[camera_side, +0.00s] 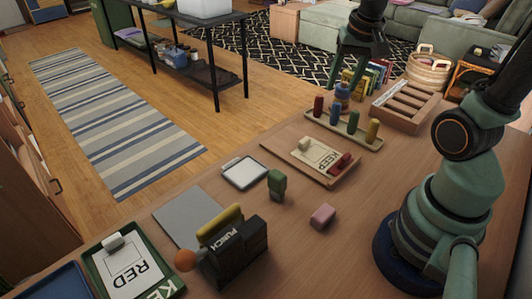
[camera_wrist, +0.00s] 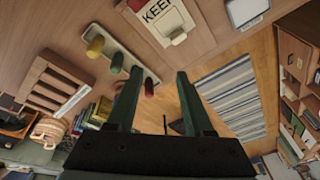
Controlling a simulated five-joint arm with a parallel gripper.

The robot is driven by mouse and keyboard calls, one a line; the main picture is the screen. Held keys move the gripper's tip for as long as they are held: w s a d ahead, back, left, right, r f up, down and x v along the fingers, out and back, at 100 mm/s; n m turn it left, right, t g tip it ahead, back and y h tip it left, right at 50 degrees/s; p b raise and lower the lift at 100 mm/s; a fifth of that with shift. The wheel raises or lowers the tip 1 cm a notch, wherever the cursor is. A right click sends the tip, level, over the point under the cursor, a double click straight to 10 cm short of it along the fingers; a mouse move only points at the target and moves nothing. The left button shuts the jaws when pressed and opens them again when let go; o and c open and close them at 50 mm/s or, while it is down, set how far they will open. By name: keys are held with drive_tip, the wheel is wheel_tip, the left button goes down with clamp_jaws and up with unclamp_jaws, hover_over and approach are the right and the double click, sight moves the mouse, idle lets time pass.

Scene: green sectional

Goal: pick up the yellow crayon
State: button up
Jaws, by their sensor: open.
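The yellow crayon (camera_side: 373,130) stands upright at the right end of a pale holder (camera_side: 343,129) in the side view. Blue, green and red crayons stand in the same holder. In the wrist view the yellow crayon (camera_wrist: 95,46) is at the upper left, left of my gripper (camera_wrist: 158,72). My gripper is open with nothing between its fingers. In the side view my gripper (camera_side: 362,48) hangs above and behind the holder, apart from the crayons.
A wooden slotted tray (camera_side: 406,105) stands close behind the holder, with several books (camera_side: 368,78) beyond. A board marked KEEP (camera_side: 312,160) lies in front of it. A pink block (camera_side: 323,216), green block (camera_side: 277,185) and black punch (camera_side: 232,252) stand nearer. Bare tabletop lies right of the board.

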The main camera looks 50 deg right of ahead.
sight(374, 121)
drive_tip(key=s+d+f+m+g, duration=0.1)
drive_tip(key=d+f+m, duration=0.1)
drive_tip(key=d+m, duration=0.1)
drive_tip(key=s+d+f+m, duration=0.2)
drive_tip(key=d+f+m, duration=0.1)
drive_tip(key=d, duration=0.3)
drive_tip(key=s+d+f+m+g+y, duration=0.1)
drive_tip(key=d+f+m, duration=0.2)
drive_tip(key=d, duration=0.1)
drive_tip(key=shift+s+d+g, duration=0.15)
drive_tip(key=shift+s+g, duration=0.15)
drive_tip(key=shift+s, duration=0.1)
drive_tip(key=shift+s+d+f, duration=0.1)
drive_tip(key=shift+f, duration=0.25)
wheel_tip(374, 121, down, 6)
drive_tip(key=shift+f, duration=0.15)
drive_tip(key=shift+d+f, duration=0.15)
drive_tip(key=shift+f, duration=1.15)
drive_tip(key=shift+d+f, duration=0.15)
drive_tip(key=shift+f, duration=1.15)
clamp_jaws()
